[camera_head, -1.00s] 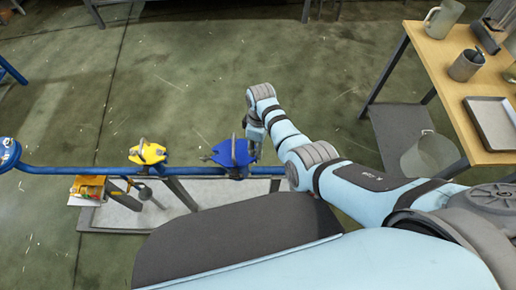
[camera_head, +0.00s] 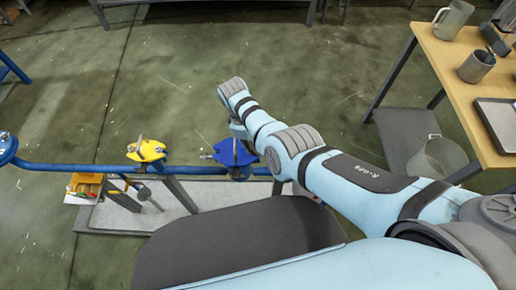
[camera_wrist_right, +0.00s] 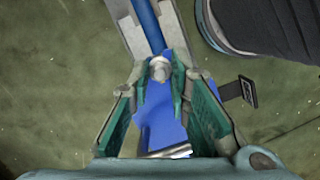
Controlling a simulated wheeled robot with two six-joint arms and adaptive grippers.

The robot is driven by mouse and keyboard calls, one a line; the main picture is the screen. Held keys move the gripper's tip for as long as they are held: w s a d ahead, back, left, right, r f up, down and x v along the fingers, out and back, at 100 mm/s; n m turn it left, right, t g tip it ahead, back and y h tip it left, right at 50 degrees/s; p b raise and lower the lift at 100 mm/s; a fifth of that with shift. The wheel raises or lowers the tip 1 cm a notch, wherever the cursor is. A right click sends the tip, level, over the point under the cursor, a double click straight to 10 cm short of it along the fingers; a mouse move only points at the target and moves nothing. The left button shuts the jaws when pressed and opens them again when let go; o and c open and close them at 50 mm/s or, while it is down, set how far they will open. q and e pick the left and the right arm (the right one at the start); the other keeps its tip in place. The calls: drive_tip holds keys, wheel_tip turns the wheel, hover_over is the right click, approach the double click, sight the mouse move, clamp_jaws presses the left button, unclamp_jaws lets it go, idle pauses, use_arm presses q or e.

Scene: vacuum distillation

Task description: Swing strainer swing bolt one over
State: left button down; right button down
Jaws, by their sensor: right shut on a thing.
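A blue strainer body (camera_head: 232,153) with a grey metal bolt on top sits on the blue pipe, in front of my right arm. In the right wrist view the blue body (camera_wrist_right: 165,122) lies under and between my fingers. My right gripper (camera_wrist_right: 160,82) has teal-padded fingers that converge on the small metal swing bolt (camera_wrist_right: 160,68), and it is shut on it. A bright metal bar (camera_wrist_right: 170,152) crosses between the fingers near the palm. In the head view the right fingers are hidden by my own arm. My left gripper is in neither view.
A yellow-bodied fitting (camera_head: 148,151) sits on the blue pipe (camera_head: 80,169) to the left. A wooden table (camera_head: 455,75) with metal cups and a tray (camera_head: 497,122) is at right. The floor beyond the pipe is open.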

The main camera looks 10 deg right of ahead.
drive_tip(key=c, duration=1.7)
unclamp_jaws()
